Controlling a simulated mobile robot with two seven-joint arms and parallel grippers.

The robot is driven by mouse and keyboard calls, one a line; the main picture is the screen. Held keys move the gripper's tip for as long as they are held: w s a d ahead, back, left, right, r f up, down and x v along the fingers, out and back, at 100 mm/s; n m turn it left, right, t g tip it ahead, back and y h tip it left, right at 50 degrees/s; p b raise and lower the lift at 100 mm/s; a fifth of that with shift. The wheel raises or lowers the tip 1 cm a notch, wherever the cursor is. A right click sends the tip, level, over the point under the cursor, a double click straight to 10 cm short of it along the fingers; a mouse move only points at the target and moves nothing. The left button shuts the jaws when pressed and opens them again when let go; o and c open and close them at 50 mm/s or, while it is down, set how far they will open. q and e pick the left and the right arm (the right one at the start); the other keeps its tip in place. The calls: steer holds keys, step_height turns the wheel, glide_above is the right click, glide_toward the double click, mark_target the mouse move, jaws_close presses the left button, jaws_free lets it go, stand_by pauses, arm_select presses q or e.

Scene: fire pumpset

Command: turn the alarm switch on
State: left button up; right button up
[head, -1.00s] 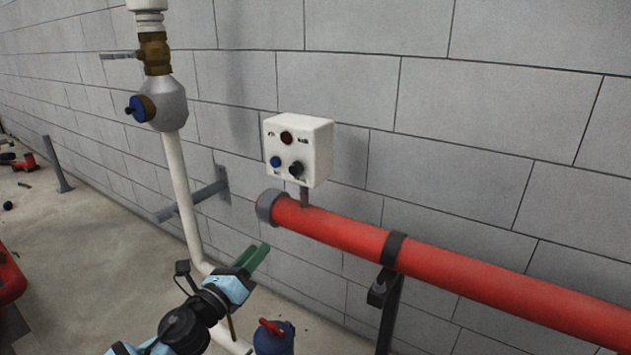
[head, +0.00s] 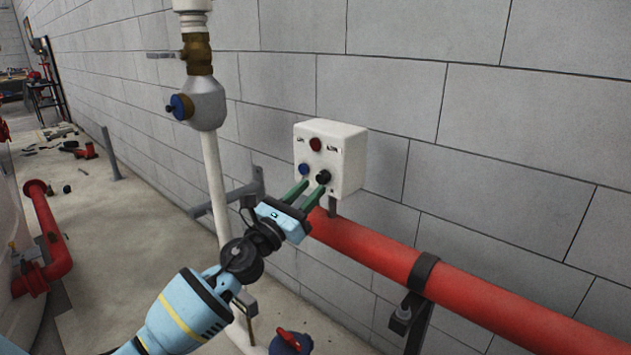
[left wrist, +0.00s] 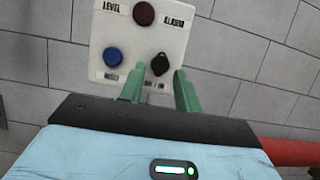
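The white alarm box (head: 345,160) hangs by the wall above the red pipe. Its front has a dark red lamp (head: 315,144) at the top, a blue button (head: 304,169) at lower left and a black rotary switch (head: 323,177) at lower right. In the left wrist view the black switch (left wrist: 160,64) shows between and beyond the green fingertips. My left gripper (head: 310,190) is open, its two fingers apart and pointing at the lower part of the box. Its fingertips appear just below the switch; contact cannot be told. My right gripper is not in view.
A red pipe (head: 450,285) runs right from below the box, held by a black bracket (head: 420,275). A white vertical pipe (head: 213,170) with a blue-knobbed valve (head: 182,106) stands left. A blue valve with a red handle (head: 290,342) is below.

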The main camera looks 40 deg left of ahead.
mark_target(320, 180)
arm_select(q)
steer(key=shift+x, duration=1.55)
jaws_close()
